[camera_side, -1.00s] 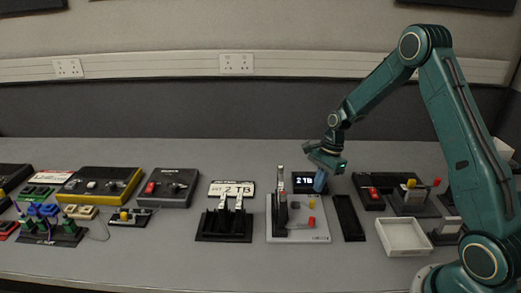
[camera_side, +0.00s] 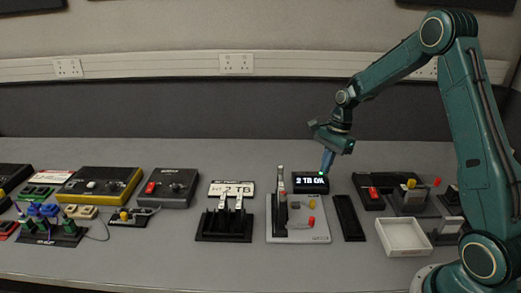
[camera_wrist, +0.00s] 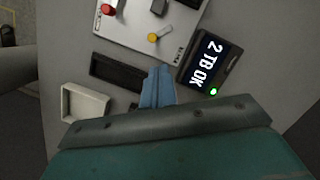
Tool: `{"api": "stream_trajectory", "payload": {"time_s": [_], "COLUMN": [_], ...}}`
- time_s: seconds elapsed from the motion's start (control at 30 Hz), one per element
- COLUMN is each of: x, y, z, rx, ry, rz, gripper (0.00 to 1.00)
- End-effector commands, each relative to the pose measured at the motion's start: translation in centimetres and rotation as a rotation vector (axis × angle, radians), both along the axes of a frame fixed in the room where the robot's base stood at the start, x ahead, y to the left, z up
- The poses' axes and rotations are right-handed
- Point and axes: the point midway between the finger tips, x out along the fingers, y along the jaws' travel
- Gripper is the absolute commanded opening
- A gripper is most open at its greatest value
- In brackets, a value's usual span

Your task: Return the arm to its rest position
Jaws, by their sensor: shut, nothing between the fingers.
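My gripper (camera_side: 327,163) hangs above the table at the right of centre, its blue fingers shut and empty. In the side view the fingertips are just above and in front of the small black display (camera_side: 311,182). The wrist view shows the shut blue fingers (camera_wrist: 157,88) pointing at the table, with the display (camera_wrist: 209,62) to their right. The display reads "2 TB OK" and a green light is lit at its edge. My arm is bent, with the forearm reaching left from a high elbow.
A grey board (camera_side: 315,232) with coloured knobs lies below the display. A black tray (camera_side: 348,217) and a white open tray (camera_side: 404,236) stand to its right. The air above is clear.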

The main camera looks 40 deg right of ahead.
Motion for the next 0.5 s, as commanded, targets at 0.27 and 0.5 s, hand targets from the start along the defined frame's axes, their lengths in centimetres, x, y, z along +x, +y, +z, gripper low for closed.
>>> {"api": "stream_trajectory", "payload": {"time_s": [0.27,0.5], "x": [-0.6,-2.4], "y": [1.4,4.3], "z": [2.6,7.2], "rx": [-0.036,-0.107], "ry": [-0.044,-0.127], "rz": [0.103,0.316], "gripper": [0.0,0.0]}}
